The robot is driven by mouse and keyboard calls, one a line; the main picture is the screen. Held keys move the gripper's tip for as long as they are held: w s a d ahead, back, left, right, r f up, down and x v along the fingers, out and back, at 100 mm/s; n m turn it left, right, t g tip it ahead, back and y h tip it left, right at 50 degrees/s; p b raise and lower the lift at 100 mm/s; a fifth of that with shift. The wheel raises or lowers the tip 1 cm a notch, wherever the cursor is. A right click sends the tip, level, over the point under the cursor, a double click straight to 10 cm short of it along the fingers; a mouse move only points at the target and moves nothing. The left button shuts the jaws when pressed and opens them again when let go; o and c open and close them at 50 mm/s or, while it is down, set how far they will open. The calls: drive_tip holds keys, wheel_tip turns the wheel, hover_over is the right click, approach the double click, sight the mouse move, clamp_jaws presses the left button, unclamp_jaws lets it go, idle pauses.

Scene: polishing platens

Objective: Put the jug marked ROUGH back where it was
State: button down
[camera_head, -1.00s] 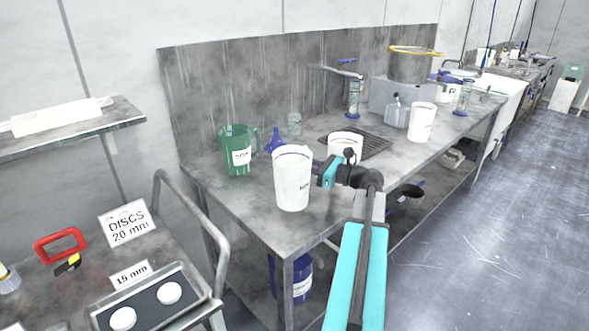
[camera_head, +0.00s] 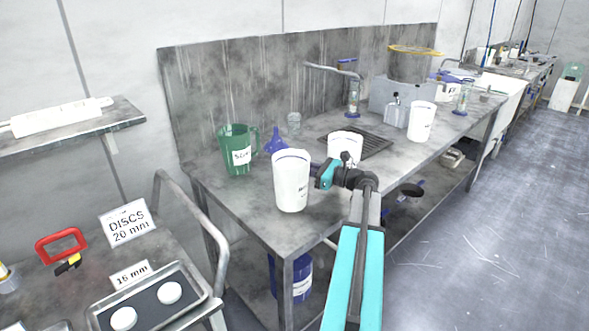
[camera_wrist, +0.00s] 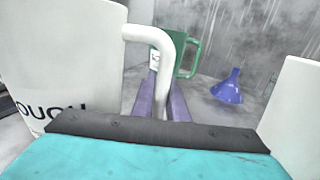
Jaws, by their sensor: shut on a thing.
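The white ROUGH jug (camera_head: 291,183) is upright at the bench's near front edge; whether its base touches the bench is unclear. In the wrist view the jug (camera_wrist: 60,60) fills the left side, with "OUGH" readable. Its handle (camera_wrist: 163,45) comes down between the two fingers. My gripper (camera_head: 314,169) is at the jug's right side, shut on that handle; its fingers also show in the wrist view (camera_wrist: 161,97).
A second white jug (camera_head: 345,146) stands close behind my gripper. A green jug (camera_head: 238,160) and a blue funnel (camera_head: 275,142) stand to the left. Another white jug (camera_head: 421,122) is farther right. Bare bench (camera_head: 240,195) lies left of the held jug.

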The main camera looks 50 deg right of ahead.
drive_tip(key=shift+f, duration=0.7)
drive_tip(key=c, duration=1.7)
unclamp_jaws()
drive_tip(key=shift+c, duration=0.2)
drive_tip(key=b+v, duration=0.1)
drive_tip(key=v, duration=1.1)
